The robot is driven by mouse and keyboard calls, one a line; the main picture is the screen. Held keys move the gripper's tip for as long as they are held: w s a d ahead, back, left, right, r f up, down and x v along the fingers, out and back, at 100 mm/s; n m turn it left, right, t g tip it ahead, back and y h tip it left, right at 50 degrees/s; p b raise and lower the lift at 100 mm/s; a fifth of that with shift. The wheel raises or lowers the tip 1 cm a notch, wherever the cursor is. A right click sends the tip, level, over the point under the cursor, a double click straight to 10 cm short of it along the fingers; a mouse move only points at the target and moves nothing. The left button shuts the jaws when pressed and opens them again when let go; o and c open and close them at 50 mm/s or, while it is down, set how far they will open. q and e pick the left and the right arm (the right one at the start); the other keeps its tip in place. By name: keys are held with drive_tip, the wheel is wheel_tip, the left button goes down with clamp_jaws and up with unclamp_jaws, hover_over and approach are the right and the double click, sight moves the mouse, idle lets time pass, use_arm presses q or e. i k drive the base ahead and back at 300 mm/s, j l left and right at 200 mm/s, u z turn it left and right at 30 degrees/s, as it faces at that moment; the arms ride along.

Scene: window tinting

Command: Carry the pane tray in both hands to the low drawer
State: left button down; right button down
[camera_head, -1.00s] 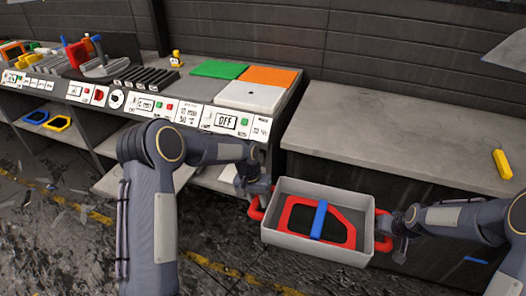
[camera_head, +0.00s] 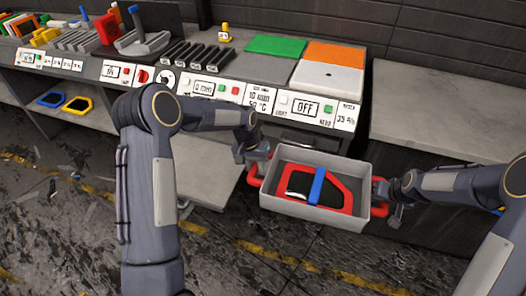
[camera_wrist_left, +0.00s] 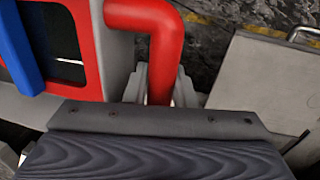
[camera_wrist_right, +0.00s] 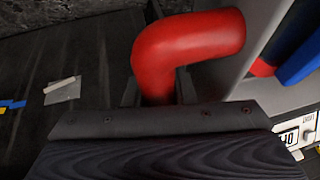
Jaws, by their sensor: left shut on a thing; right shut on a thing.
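The grey pane tray (camera_head: 318,208) hangs in front of me between my two grippers, roughly level. In it lies a red-framed pane (camera_head: 338,203) with dark glass and a blue bar (camera_head: 317,186) across it. My left gripper (camera_head: 257,172) is shut on the tray's left red handle, which shows close in the left wrist view (camera_wrist_left: 160,45). My right gripper (camera_head: 386,192) is shut on the right red handle, seen in the right wrist view (camera_wrist_right: 185,50). A low light-grey panel (camera_head: 212,182), apparently the low drawer, juts out under the bench left of the tray, partly hidden by my left arm.
The workbench with control panels (camera_head: 265,97) runs along the back, bearing green (camera_head: 276,45), orange (camera_head: 335,54) and white (camera_head: 327,77) plates. A bare grey counter (camera_head: 440,110) stands at right. Blue (camera_head: 51,99) and yellow (camera_head: 78,104) frames lie on a low shelf. The floor is littered at left.

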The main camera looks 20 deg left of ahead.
sight(193, 170)
drive_tip(key=i+j, duration=0.1)
drive_tip(key=j, duration=1.8)
drive_tip(key=i+j, duration=0.15)
drive_tip(key=j, duration=0.85)
drive_tip(key=i+j, duration=0.2)
drive_tip(key=i, duration=0.15)
